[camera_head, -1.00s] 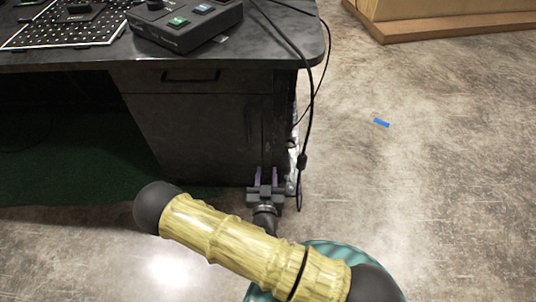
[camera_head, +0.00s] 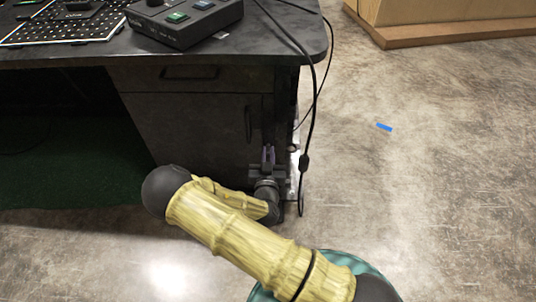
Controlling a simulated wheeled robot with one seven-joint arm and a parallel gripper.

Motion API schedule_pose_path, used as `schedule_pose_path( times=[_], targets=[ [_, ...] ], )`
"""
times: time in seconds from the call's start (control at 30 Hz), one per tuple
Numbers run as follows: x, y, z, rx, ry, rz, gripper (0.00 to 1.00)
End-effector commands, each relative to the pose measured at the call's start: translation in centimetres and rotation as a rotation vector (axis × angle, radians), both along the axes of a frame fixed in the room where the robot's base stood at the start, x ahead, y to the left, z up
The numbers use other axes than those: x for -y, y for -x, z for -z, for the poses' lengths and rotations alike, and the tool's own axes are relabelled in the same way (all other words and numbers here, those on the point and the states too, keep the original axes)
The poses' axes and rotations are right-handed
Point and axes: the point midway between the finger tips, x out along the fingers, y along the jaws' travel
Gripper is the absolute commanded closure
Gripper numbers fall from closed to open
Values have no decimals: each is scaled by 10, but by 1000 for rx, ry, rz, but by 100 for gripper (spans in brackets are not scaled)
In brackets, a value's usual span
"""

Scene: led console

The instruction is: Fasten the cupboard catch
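The cupboard (camera_head: 185,125) is the dark unit under the desk, with its door shut or nearly so. An upright dark handle (camera_head: 248,122) is near the door's right edge. I cannot tell whether the fingertips touch the door.
A drawer with a dark handle (camera_head: 190,73) is above the door. A black cable (camera_head: 313,110) hangs down the desk's right side, close to my gripper. A button console (camera_head: 185,18) sits on the desk top (camera_head: 270,45). Open floor (camera_head: 440,180) lies to the right.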

Motion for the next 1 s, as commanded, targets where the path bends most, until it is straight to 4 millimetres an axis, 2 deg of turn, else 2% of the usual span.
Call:
schedule_pose_path(
  times=[0.57, 1.0],
  targets=[
    [-1, 0, -1, -3, 64, 0, 100],
    [-4, 0, -2, -14, 376, 1, 100]
  ],
)
